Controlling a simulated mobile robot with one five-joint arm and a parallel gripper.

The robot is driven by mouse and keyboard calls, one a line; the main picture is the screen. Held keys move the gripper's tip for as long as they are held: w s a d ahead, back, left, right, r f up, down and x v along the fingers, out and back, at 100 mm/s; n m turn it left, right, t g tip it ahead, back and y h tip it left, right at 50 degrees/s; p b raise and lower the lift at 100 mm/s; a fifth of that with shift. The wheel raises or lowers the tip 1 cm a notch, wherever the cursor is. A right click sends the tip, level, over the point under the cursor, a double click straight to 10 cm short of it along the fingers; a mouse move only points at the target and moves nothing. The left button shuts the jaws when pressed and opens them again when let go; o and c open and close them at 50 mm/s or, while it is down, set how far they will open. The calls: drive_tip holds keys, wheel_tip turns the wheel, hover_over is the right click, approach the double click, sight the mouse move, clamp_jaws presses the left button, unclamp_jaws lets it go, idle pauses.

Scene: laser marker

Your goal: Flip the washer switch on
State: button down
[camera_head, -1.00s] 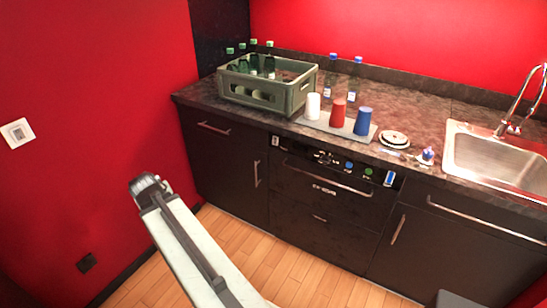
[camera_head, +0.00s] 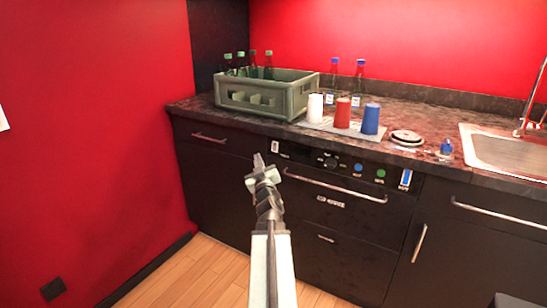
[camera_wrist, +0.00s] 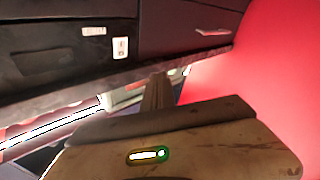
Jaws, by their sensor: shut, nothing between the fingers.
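The washer (camera_head: 330,215) is a dark front under the counter, with a control panel along its top. A small white switch (camera_head: 275,147) is at the panel's left end, and a blue-and-white switch (camera_head: 405,179) is at its right end. My gripper (camera_head: 259,160) is shut and empty, in front of the panel's left part, just left of and below the white switch in the picture. I cannot tell the gap. In the upside-down wrist view, the white switch (camera_wrist: 121,48) shows beyond my gripper's fingers (camera_wrist: 158,80), apart from them. Its position is too small to read.
The washer's long handle (camera_head: 335,186) juts out below the panel. The countertop edge (camera_head: 230,124) overhangs it. A green bottle crate (camera_head: 265,103), three cups including a red cup (camera_head: 342,113), and a sink (camera_head: 505,150) are above. The wooden floor (camera_head: 190,275) in front is clear.

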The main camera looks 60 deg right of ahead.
sight(275, 147)
drive_tip(key=d, duration=0.3)
drive_tip(key=d+f+b, duration=0.1)
drive_tip(key=d, duration=0.4)
drive_tip(key=shift+d+f, duration=0.2)
drive_tip(key=shift+d, duration=0.15)
idle(1.9)
drive_tip(key=shift+d, duration=0.4)
drive_tip(key=shift+d+f+b, duration=0.1)
drive_tip(key=shift+d+b, duration=0.2)
idle(0.5)
drive_tip(key=shift+a, duration=0.75)
drive_tip(key=shift+a, duration=0.1)
